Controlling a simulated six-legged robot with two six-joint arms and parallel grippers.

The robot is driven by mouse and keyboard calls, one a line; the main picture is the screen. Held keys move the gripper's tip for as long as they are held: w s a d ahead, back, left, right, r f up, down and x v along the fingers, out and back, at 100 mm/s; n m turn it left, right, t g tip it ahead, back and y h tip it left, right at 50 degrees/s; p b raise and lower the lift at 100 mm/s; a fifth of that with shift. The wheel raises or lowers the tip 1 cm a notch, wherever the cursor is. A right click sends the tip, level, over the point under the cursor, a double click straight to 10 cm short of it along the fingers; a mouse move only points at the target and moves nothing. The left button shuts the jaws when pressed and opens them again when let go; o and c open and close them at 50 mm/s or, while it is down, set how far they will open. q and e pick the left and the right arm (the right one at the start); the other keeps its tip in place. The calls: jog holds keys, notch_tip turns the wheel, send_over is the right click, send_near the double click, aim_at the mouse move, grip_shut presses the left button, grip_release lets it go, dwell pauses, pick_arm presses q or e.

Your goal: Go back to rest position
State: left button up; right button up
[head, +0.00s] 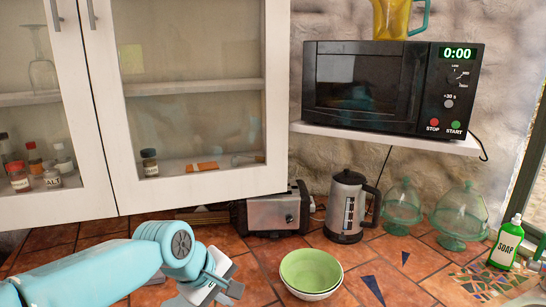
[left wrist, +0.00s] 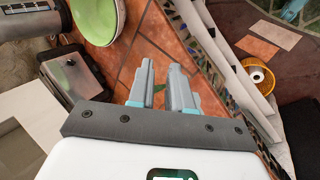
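My left arm comes in from the left in the head view, low over the counter. Its gripper (head: 222,285) is in front of the toaster and left of the stacked bowls, holding nothing that I can see. In the left wrist view the two fingers of the left gripper (left wrist: 162,85) stand apart with a clear gap and only tiles show between them.
Green and white bowls (head: 311,272), a toaster (head: 272,213) and a kettle (head: 347,207) stand on the tiled counter (head: 385,280). Glass domes (head: 402,205) and a soap bottle (head: 507,243) are further right.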

pick_arm(q)
jog(key=s+a+f+g, duration=0.2)
jog(key=s+f, duration=0.1)
jog(key=f, duration=0.6)
jog(key=s+a+f+n+g, duration=0.1)
jog(key=s+a+f+g, duration=0.15)
jog(key=f, duration=0.65)
jog(key=s+a+f+g, duration=0.1)
jog(key=s+f, duration=0.3)
jog(key=f, duration=0.5)
jog(key=s+d+f+m+t, duration=0.1)
jog(key=s+d+f+m, duration=0.1)
jog(key=s+f+m, duration=0.6)
jog(key=s+f, duration=0.3)
jog(key=s, duration=0.4)
jog(key=shift+f, duration=0.35)
pick_arm(e)
jog(key=shift+w+a, duration=0.1)
jog(key=shift+a, duration=0.05)
